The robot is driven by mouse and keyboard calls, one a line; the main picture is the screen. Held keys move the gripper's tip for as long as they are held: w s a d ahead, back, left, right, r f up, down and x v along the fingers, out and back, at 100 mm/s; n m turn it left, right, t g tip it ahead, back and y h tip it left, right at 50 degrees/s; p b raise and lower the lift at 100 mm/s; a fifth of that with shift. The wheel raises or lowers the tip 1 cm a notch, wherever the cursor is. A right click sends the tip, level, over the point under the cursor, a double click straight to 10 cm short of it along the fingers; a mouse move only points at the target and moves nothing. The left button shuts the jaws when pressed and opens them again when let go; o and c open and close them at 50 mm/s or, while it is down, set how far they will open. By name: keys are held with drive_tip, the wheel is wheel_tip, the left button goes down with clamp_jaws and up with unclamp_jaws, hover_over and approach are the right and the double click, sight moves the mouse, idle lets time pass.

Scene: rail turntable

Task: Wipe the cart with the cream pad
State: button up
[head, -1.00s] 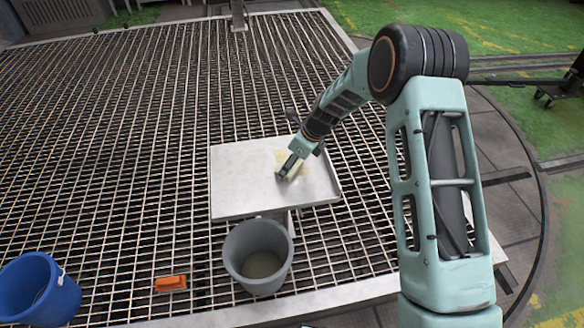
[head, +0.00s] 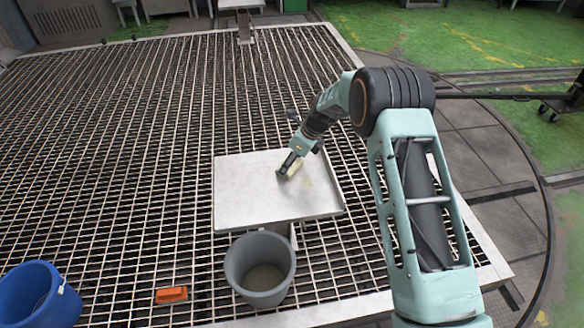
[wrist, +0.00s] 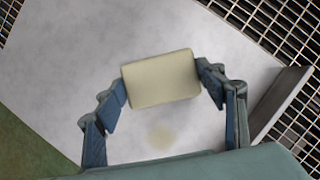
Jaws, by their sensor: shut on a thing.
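The cart (head: 245,205) has a flat, pale grey top with a raised edge on its right side. My gripper (head: 288,168) is over the middle of the cart top, shut on the cream pad (wrist: 161,79). In the wrist view the pad sits between both fingers, over the cart's surface (wrist: 60,50). I cannot tell whether the pad touches the surface. A faint yellowish stain (wrist: 161,138) shows on the top near the pad; it is also faint in the head view (head: 307,183).
A grey bucket (head: 236,262) with something in its bottom stands in front of the cart. A blue bucket (head: 28,295) and an orange block-like item (head: 171,294) are at the front left. Metal grating (head: 110,170) surrounds the cart, open to the left.

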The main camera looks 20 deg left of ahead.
drive_tip(key=shift+w+a+b, duration=0.25)
drive_tip(key=shift+w+a, duration=0.15)
drive_tip(key=shift+w, duration=0.45)
drive_tip(key=shift+w+a+b, duration=0.2)
drive_tip(key=shift+w+a, duration=0.2)
drive_tip(key=shift+w, duration=0.45)
drive_tip(key=shift+w+a+r, duration=0.1)
drive_tip(key=shift+w+a, duration=0.05)
drive_tip(key=shift+w, duration=0.25)
drive_tip(key=shift+r+p, duration=1.7)
drive_tip(key=shift+r, duration=1.35)
wheel_tip(320, 180, up, 3)
drive_tip(key=shift+p, duration=1)
